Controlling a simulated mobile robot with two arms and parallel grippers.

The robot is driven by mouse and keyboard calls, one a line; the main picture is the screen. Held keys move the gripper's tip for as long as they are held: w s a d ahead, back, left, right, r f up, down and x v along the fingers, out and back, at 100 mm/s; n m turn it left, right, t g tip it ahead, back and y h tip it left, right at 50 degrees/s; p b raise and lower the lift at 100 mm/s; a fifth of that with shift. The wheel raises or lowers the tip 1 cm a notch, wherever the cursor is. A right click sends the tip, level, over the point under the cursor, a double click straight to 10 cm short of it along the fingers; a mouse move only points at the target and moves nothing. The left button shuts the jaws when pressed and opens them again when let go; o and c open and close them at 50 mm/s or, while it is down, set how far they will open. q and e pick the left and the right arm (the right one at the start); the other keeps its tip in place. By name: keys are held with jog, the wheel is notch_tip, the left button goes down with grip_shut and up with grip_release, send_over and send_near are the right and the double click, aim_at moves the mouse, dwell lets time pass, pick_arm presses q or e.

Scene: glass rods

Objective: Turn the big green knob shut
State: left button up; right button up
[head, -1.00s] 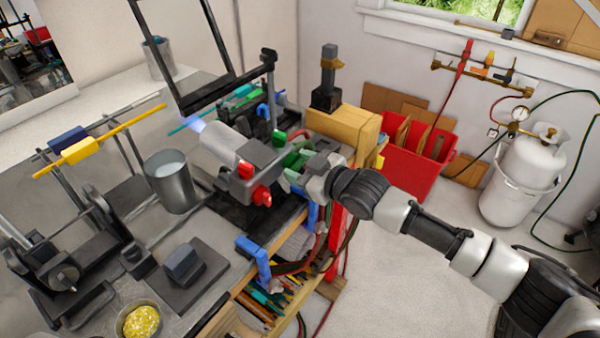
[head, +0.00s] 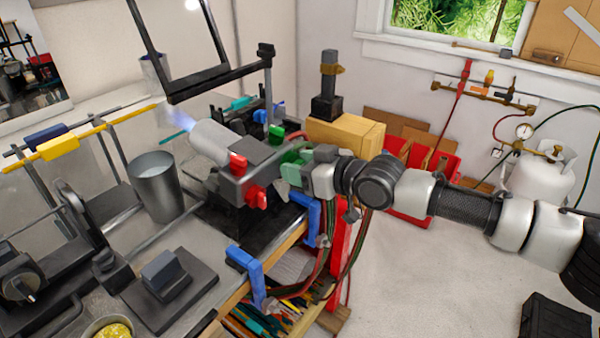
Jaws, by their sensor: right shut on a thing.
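The big green knob (head: 290,157) is on the right side of the torch (head: 213,144), a grey cylinder on a dark body. My right gripper (head: 297,168) comes in from the right and is shut on this knob, covering part of it. The knob's exact turn is hard to read. A faint bluish flame glows at the torch's far left end. My left gripper is not in view.
Two red knobs (head: 257,197) and a smaller green knob (head: 275,134) sit close by. Blue clamps (head: 247,262) and hoses are at the bench edge. A metal cup (head: 158,188) stands left. Floor at right is mostly clear.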

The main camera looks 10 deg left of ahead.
dwell(0.4)
jog(key=o, duration=0.9)
jog(key=b+v, duration=0.2)
jog(key=v, duration=0.8)
jog(key=shift+s+d, duration=0.1)
jog(key=shift+d, duration=0.3)
